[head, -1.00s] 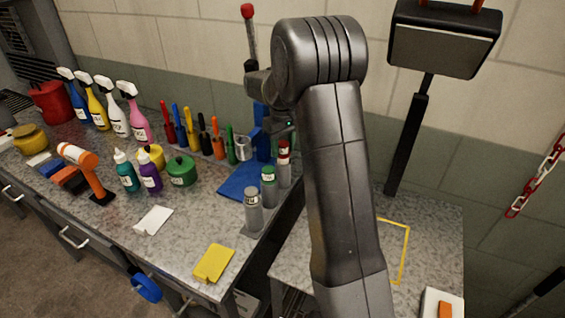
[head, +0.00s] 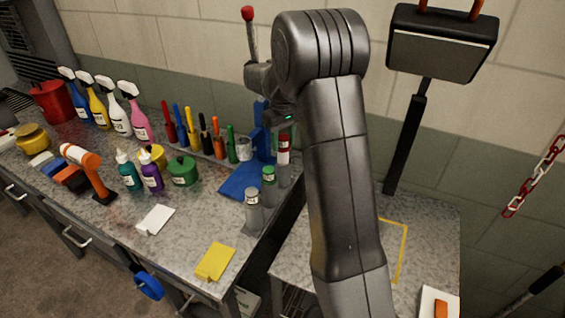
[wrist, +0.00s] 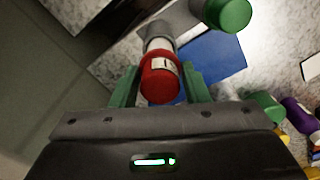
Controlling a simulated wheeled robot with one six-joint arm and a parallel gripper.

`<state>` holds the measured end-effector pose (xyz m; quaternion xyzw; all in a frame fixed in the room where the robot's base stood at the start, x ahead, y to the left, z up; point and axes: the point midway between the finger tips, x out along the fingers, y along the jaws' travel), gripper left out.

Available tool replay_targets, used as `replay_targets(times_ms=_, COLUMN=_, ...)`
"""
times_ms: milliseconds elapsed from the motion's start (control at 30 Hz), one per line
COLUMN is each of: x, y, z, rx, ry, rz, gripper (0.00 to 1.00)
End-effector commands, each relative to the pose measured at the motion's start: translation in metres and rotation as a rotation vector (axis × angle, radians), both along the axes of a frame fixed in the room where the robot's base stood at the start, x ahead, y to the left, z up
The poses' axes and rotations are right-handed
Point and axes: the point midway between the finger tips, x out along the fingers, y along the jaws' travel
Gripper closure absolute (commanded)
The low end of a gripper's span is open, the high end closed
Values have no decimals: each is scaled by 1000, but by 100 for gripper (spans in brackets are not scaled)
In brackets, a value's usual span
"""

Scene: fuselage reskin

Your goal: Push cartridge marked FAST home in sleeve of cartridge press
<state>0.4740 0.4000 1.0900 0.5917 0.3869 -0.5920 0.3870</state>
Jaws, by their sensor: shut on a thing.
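A red-capped cartridge (head: 283,157) with a pale label stands at the far end of a row on the bench. In the wrist view its red end (wrist: 160,78) is between the green fingers of my gripper (wrist: 161,88), which is shut on it. The label is too small to read. A green-capped cartridge (head: 268,184) and a grey-capped one (head: 253,208) stand nearer in the same row. The blue cartridge press (head: 262,130) is just left of my gripper, partly hidden by my arm. I cannot make out its sleeve clearly.
A blue plate (head: 243,181) lies left of the cartridges. Upright coloured tools (head: 205,140) and a green pot (head: 182,171) stand further left. A yellow pad (head: 215,262) lies by the bench's front edge. A side table (head: 420,235) is at right.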

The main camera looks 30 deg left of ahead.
Motion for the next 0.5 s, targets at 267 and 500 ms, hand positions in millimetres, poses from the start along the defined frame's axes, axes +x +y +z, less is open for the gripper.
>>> replay_targets(times_ms=267, x=0, y=0, z=9, rx=1, ry=0, rz=0, gripper=82)
replay_targets(times_ms=500, x=0, y=0, z=15, rx=1, ry=-1, rz=0, gripper=82)
